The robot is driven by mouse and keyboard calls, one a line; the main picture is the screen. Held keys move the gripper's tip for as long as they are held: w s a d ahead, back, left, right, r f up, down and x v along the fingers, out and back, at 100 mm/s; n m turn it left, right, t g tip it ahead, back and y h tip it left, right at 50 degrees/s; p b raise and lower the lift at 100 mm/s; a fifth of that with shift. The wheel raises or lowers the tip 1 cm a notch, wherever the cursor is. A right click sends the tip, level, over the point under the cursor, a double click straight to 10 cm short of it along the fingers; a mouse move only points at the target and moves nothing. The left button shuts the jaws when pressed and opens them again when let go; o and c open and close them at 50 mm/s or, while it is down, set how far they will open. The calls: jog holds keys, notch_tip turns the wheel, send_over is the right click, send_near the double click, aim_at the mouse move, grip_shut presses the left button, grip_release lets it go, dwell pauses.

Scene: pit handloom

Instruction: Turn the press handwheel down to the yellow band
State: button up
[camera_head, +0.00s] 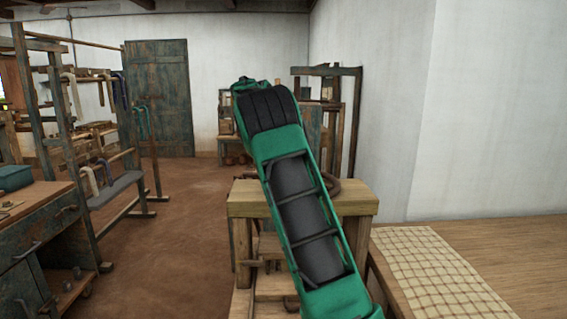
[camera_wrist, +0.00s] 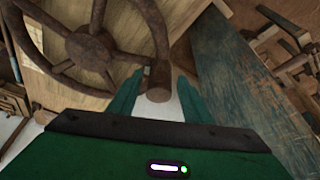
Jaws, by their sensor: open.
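The brown, rusty press handwheel (camera_wrist: 88,48) fills the upper left of the wrist view, with its rim, spokes and hub showing. A short round handle (camera_wrist: 159,78) stands out from its rim. My gripper (camera_wrist: 160,84) is open, with one green finger on each side of this handle. I cannot tell whether the fingers touch it. In the head view a piece of the wheel's rim (camera_head: 331,188) shows on the wooden press (camera_head: 350,206). My green arm hides most of the wheel and my gripper there. I cannot see the yellow band.
A bench with a checked cloth (camera_head: 440,268) stands along the right wall. A wooden workbench (camera_head: 45,230) and a loom frame (camera_head: 65,130) stand at left. The brown floor (camera_head: 180,235) between them and the press is clear, toward the blue-grey door (camera_head: 160,100).

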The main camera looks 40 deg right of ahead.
jog(key=v, duration=1)
jog(key=shift+r, duration=0.3)
jog(key=shift+w, duration=0.1)
